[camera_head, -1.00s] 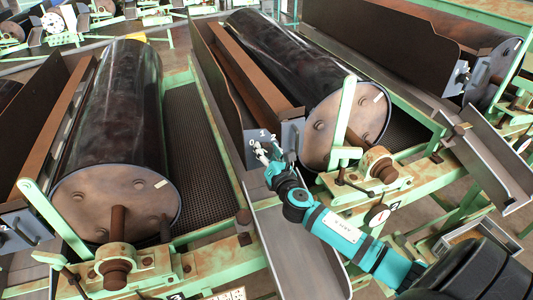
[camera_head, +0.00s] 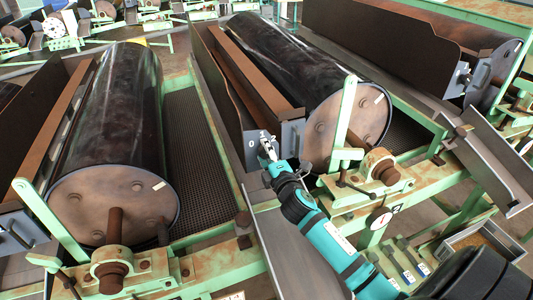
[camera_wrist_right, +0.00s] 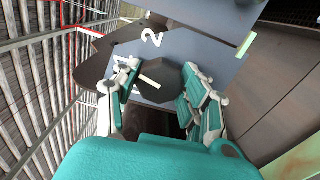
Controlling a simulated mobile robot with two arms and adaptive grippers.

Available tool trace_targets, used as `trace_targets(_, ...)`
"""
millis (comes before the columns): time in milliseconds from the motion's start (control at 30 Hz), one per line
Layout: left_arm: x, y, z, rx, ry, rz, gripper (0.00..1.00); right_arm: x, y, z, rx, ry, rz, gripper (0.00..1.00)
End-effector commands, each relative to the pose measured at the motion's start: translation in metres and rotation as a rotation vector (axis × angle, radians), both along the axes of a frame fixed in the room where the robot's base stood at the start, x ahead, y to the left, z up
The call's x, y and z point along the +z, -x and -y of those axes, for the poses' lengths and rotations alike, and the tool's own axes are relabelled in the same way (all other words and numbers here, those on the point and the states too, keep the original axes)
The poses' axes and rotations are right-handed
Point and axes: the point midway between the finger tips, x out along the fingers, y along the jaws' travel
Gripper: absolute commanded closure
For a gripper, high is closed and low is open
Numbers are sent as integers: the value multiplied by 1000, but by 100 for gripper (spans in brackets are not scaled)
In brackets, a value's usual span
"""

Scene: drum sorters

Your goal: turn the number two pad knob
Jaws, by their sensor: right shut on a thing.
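The knob (camera_wrist_right: 163,88) is a dark, many-sided dial with a pale pointer line. It sits on a grey-blue plate (camera_wrist_right: 205,50) that carries a white 2 above the knob and a 1 close by. In the head view the plate (camera_head: 250,158) is at the lower end of the middle drum's trough and shows a 0; the knob is hidden there by the gripper. My right gripper (camera_head: 266,147) is at the plate, shut on the knob. In the wrist view its fingers (camera_wrist_right: 158,80) stand on either side of the knob. My left gripper is not in view.
The middle drum (camera_head: 345,120) and its green frame stand just right of my right gripper. Another drum (camera_head: 115,200) lies to the left. A grey chute (camera_head: 290,245) slopes below the plate. A green handle bar (camera_head: 342,120) rises near my forearm.

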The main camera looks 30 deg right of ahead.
Motion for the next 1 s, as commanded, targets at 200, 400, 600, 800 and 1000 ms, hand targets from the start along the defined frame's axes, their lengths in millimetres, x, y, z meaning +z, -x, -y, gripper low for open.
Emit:
trace_targets(200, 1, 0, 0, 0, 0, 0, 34, -2, 0, 0, -1, -204, 46, 90)
trace_targets(400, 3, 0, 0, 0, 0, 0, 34, -2, 0, 0, -2, -384, 88, 90)
trace_targets(600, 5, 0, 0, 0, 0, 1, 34, -1, 0, 0, -1, -545, 128, 90)
trace_targets(800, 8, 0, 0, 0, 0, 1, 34, -2, 0, 0, -3, -666, 157, 90)
trace_targets(1000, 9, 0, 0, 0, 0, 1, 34, -2, 0, -1, -1, -741, 175, 90)
